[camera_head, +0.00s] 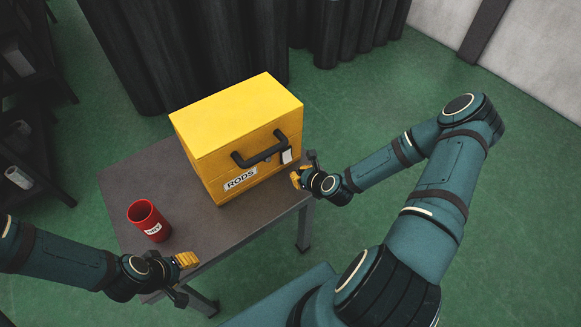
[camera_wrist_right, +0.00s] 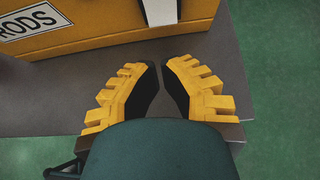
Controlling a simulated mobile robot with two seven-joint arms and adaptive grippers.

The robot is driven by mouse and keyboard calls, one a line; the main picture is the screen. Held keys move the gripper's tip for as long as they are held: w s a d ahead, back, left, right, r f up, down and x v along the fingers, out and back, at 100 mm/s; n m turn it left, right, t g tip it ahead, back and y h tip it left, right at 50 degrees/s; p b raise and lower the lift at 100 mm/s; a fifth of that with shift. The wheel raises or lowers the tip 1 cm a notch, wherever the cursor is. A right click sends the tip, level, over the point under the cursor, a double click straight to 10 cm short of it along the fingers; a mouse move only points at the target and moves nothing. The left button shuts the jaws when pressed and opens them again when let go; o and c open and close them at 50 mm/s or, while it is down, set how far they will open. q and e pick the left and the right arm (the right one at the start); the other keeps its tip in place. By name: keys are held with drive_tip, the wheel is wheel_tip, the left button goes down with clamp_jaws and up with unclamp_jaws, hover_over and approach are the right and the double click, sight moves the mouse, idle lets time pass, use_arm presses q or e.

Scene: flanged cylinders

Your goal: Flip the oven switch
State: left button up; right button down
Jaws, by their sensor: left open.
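The oven (camera_head: 228,140) is a yellow box with a black handle (camera_head: 259,149) and a "RODS" label, standing on a dark table. A small dark and white part (camera_head: 287,156), which may be the switch, sits at the right end of its front; its setting is too small to tell. In the right wrist view a pale strip (camera_wrist_right: 160,11) shows on the oven front, beyond the fingertips. My right gripper (camera_head: 297,180) is just off the oven's right front, empty, its fingers (camera_wrist_right: 158,66) slightly apart. My left gripper (camera_head: 187,261) is open and empty near the table's front edge.
A red labelled cup (camera_head: 148,220) stands on the table (camera_head: 195,222), left of the oven and near my left gripper. Dark curtains hang behind. Dark shelves (camera_head: 40,150) stand at the left. Green floor is clear at the right.

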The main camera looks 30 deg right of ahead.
sight(283, 163)
use_arm(q)
drive_tip(key=shift+f, duration=0.1)
use_arm(e)
drive_tip(key=shift+w+a+f, duration=0.1)
drive_tip(key=shift+w+f, duration=0.15)
drive_tip(key=shift+w, duration=0.6)
drive_tip(key=shift+w+f, duration=0.25)
drive_tip(key=shift+w, duration=0.6)
drive_tip(key=shift+w+a+f, duration=0.1)
drive_tip(key=shift+w+f, duration=0.15)
drive_tip(key=shift+w, duration=0.6)
drive_tip(key=f+t+b, duration=0.1)
drive_tip(key=b, duration=0.2)
drive_tip(key=shift+w, duration=0.3)
drive_tip(key=shift+w+r, duration=0.1)
drive_tip(key=shift+r, duration=0.15)
use_arm(q)
drive_tip(key=shift+s+f, duration=0.25)
drive_tip(key=shift+f, duration=0.35)
drive_tip(key=shift+s+f, duration=0.2)
drive_tip(key=shift+f, duration=0.35)
use_arm(e)
drive_tip(key=shift+r, duration=0.1)
use_arm(q)
drive_tip(key=shift+p, duration=0.3)
